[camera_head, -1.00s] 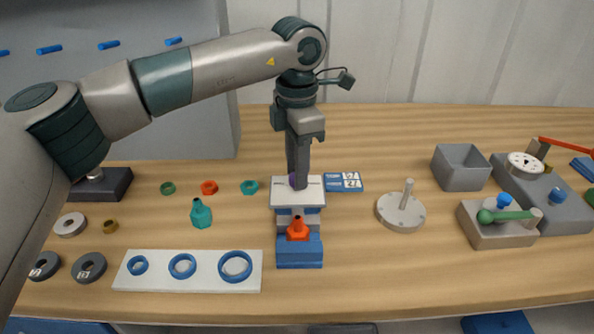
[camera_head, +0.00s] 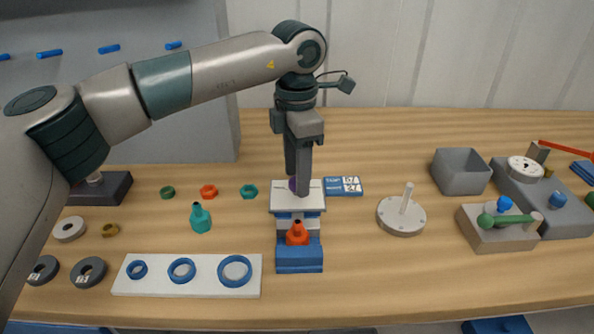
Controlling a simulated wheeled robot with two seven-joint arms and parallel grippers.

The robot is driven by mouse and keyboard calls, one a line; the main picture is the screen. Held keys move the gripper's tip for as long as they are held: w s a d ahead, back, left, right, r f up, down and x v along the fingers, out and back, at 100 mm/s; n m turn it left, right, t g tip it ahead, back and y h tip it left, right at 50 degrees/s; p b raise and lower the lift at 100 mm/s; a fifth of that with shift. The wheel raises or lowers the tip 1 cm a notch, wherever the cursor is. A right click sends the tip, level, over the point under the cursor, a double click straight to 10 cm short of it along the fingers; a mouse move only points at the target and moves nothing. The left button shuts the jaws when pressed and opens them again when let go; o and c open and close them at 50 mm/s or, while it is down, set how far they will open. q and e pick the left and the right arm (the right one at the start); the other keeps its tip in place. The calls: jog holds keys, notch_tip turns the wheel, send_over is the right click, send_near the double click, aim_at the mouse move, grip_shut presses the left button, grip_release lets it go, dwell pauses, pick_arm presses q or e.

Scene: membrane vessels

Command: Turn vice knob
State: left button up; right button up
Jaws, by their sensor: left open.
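The vice (camera_head: 299,258) stands mid-table, with a blue base and white top plate. An orange-red piece (camera_head: 297,233) sits at its front. A small purple part (camera_head: 292,184) shows at the back of the white top, partly hidden by my fingers; I cannot tell whether it is the knob. My left gripper (camera_head: 298,185) points straight down over the back of the vice. It is open, with its fingertips at the purple part. Whether they touch it is hidden. My right gripper is not in view.
A blue label card (camera_head: 343,187) lies right of the vice. A white strip with blue rings (camera_head: 205,286) lies front left, near a teal bottle-shaped piece (camera_head: 200,217). A round grey plate with a peg (camera_head: 402,225) and a grey box (camera_head: 461,180) stand to the right.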

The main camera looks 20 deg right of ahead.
pick_arm(q)
notch_tip(320, 180, up, 17)
jog(key=shift+r, duration=0.15)
dwell(0.5)
dwell(0.4)
